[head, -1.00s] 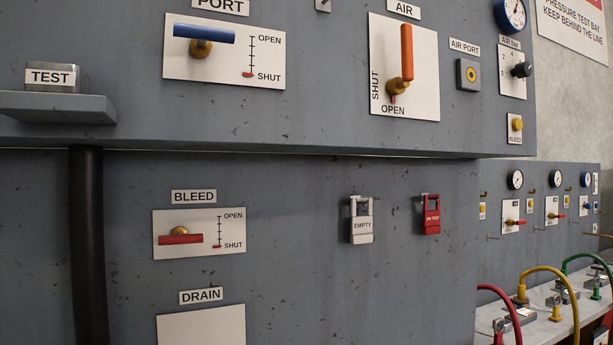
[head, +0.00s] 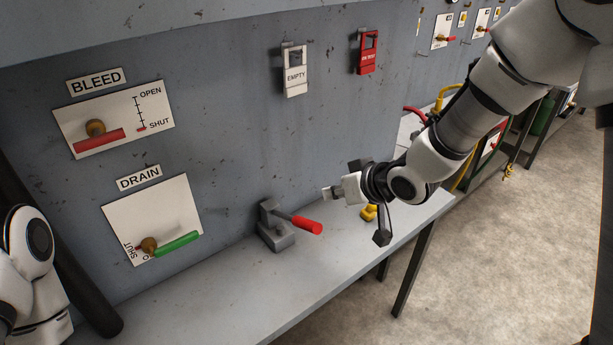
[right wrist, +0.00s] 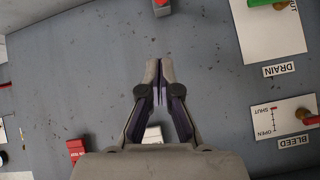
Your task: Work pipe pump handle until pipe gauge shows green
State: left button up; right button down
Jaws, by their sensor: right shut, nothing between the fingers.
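The pump is a grey block (head: 277,228) with a red-gripped handle (head: 306,225) sticking out to the right, on the grey bench against the panel. Its end shows at the top edge of the right wrist view (right wrist: 162,6). My right gripper (head: 328,193) is shut and empty, above and to the right of the red grip and apart from it. Its closed fingers (right wrist: 159,66) show in the right wrist view. My left gripper is out of view; only part of my left arm shows at the left. I see no pipe gauge readable now.
The BLEED plate (head: 150,103) has a red lever and the DRAIN plate (head: 135,214) a green one. A white EMPTY tag (head: 295,78) and a red tag (head: 367,55) hang on the panel. A yellow fitting (head: 369,212) stands near my right gripper. The near bench top (head: 215,300) is clear.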

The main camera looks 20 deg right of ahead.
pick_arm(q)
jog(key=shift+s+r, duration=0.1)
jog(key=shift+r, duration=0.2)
pick_arm(e)
jog(key=shift+r, duration=0.45)
jog(key=shift+w+f, duration=0.1)
jog(key=p, duration=0.3)
send_over(295, 219)
jog(key=s+d, duration=0.1)
jog(key=d, duration=0.2)
notch_tip(295, 219, down, 7)
jog(key=shift+s+a+f+p, duration=0.1)
jog(key=shift+s+f+p, duration=0.2)
jog(key=shift+f, duration=0.2)
jog(key=shift+s+f+p, duration=0.15)
jog(key=shift+s+f, duration=0.25)
jog(key=shift+f, duration=0.1)
jog(key=shift+s+f, duration=0.35)
jog(key=shift+f, duration=0.1)
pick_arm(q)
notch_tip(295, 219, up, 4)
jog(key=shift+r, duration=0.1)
pick_arm(e)
jog(key=shift+w, duration=0.1)
jog(key=shift+f, duration=0.1)
